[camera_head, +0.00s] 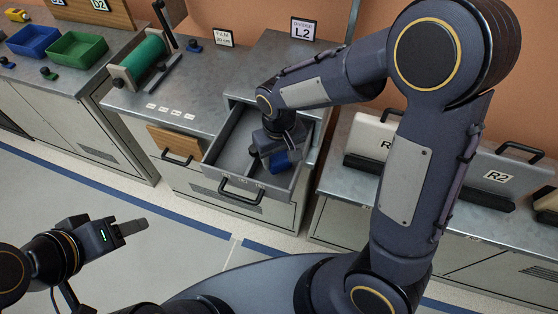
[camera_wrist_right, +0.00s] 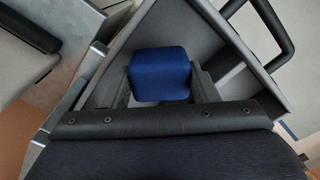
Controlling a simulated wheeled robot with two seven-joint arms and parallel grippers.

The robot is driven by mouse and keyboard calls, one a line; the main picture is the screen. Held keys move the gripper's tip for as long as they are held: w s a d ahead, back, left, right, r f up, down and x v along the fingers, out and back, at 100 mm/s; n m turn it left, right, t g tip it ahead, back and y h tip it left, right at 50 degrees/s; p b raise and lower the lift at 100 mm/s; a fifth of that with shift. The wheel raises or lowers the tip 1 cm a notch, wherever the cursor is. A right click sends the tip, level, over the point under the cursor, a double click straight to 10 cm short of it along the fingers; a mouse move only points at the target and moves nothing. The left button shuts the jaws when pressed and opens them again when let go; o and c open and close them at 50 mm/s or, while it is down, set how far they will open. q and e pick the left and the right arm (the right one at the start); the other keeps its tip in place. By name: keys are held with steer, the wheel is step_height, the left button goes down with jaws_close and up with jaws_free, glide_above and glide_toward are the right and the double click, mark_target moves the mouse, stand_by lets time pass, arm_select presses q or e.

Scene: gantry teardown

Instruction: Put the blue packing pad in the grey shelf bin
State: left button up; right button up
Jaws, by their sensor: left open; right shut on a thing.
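The blue packing pad (camera_wrist_right: 160,74) is a small dark blue block between the fingers of my right gripper (camera_wrist_right: 160,88) in the right wrist view. In the head view the pad (camera_head: 282,163) shows just under my right gripper (camera_head: 274,150), inside an open grey drawer (camera_head: 222,160). The right gripper is shut on the pad. Whether the pad touches the drawer floor I cannot tell. My left gripper (camera_head: 132,229) is open and empty at the lower left, away from the furniture. I cannot make out a grey shelf bin in either view.
The drawer has a black handle (camera_head: 240,191) and is pulled out of a grey cabinet marked L2. A blue bin (camera_head: 33,41) and a green bin (camera_head: 77,48) stand on the left bench. A green roll (camera_head: 141,57) is nearby. Grey cases stand at right.

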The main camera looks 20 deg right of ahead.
mark_target(279, 155)
steer(key=shift+f, duration=1.3)
steer(key=shift+f, duration=0.1)
steer(key=o, duration=0.7)
step_height(279, 155, up, 12)
steer(key=shift+r+p, duration=0.15)
steer(key=shift+p, duration=0.2)
steer(key=s+d+r+m+t+y, duration=0.1)
steer(key=s+d+t, duration=0.1)
steer(key=s, duration=0.3)
steer(key=s+d+r+m+t+y, duration=0.1)
steer(key=s+d, duration=0.3)
steer(key=s, duration=0.1)
steer(key=s+d+r+m+t+y, duration=0.1)
steer(key=s+d+t, duration=0.1)
steer(key=s, duration=0.4)
steer(key=shift+s+d+r+m+t+y, duration=0.1)
steer(key=shift+d+r+m+t+y, duration=0.25)
steer(key=shift+d, duration=0.25)
